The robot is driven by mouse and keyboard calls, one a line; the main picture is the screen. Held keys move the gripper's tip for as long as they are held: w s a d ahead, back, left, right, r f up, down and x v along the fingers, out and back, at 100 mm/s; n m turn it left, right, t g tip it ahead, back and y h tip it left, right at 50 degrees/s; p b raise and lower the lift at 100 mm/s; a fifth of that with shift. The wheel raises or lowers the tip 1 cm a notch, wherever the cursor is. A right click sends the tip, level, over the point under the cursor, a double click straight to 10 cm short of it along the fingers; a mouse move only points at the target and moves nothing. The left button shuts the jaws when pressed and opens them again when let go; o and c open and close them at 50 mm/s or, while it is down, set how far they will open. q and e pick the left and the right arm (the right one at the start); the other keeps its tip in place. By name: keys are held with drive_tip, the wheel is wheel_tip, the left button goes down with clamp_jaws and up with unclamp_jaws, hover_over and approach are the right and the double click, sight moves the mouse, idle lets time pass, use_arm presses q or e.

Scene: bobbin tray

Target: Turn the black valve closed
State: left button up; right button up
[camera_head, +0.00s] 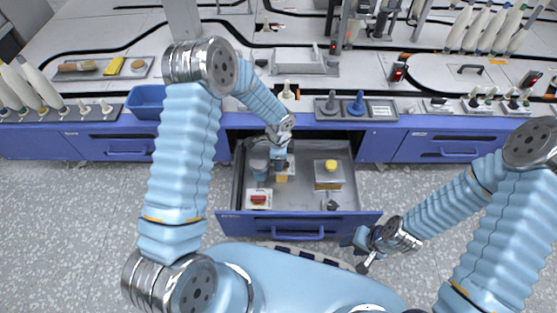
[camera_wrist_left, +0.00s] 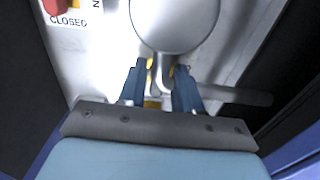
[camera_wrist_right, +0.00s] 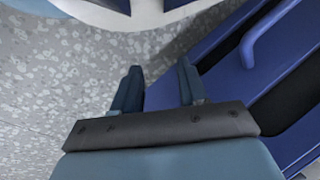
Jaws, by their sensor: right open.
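My left gripper (camera_head: 281,172) reaches down into the open drawer, beside a grey round-topped part (camera_head: 259,158). In the left wrist view its fingers (camera_wrist_left: 158,72) stand either side of a narrow grey piece (camera_wrist_left: 159,80) below that round part (camera_wrist_left: 175,18); I cannot tell whether they grip it. A dark grey lever (camera_wrist_left: 238,95) runs to the right past the fingers. A white plate (camera_wrist_left: 98,62) carries the word CLOSED beside a red patch (camera_wrist_left: 53,6). I cannot make out for certain which part is the black valve. My right gripper (camera_head: 364,254) is open and empty, right of the drawer front.
The blue-fronted drawer (camera_head: 300,214) also holds a box (camera_head: 326,183) with a yellow knob, a small dark part (camera_head: 331,204) and a red piece on a white plate (camera_head: 258,207). The worktop (camera_head: 110,38) behind holds a blue bin (camera_head: 147,101) and black and blue posts. Speckled floor (camera_head: 90,220) is clear.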

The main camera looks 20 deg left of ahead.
use_arm(q)
drive_tip(key=shift+o, duration=0.5)
wheel_tip(320, 180, up, 14)
drive_tip(key=p, duration=0.2)
drive_tip(key=shift+f+p, duration=0.1)
drive_tip(key=shift+p, duration=0.2)
